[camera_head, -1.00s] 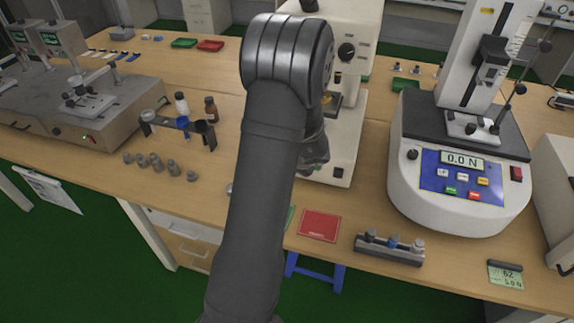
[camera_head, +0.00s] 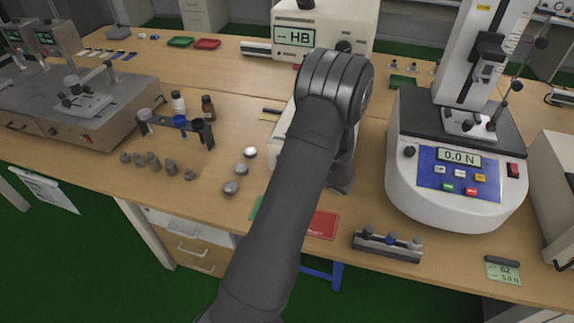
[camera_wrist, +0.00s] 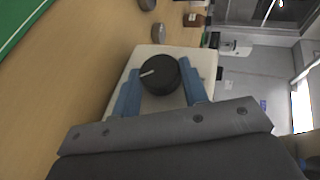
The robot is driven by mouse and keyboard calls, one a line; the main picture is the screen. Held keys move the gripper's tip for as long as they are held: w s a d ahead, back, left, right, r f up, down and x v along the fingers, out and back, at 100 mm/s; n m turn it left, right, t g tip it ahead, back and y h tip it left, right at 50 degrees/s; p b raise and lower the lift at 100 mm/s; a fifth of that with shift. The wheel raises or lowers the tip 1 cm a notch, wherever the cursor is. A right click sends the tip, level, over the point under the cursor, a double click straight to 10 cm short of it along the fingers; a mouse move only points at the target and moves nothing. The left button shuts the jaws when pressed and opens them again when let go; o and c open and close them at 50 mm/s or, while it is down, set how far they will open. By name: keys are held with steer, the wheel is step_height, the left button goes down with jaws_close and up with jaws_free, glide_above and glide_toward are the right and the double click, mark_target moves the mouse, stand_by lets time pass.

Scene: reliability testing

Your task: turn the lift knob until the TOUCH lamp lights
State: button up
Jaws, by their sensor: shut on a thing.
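The lift knob (camera_wrist: 160,76), round and black with a white pointer line, stands on a cream base in the wrist view. The blue fingers of my gripper (camera_wrist: 159,82) are shut on it, one on each side. The white line points to the lower left in that view. In the head view my arm hides the knob and my gripper. The cream tester (camera_head: 322,22) behind my arm has a display reading "-HB" (camera_head: 294,37). I cannot make out a TOUCH lamp in either view.
A force tester (camera_head: 455,190) reading 0.0 N stands right. A red card (camera_head: 323,225) and a small block rack (camera_head: 387,245) lie near the front edge.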

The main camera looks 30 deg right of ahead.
stand_by(0.4)
steer(key=o, duration=1)
steer(key=v, duration=1.7)
steer(key=shift+s, duration=0.2)
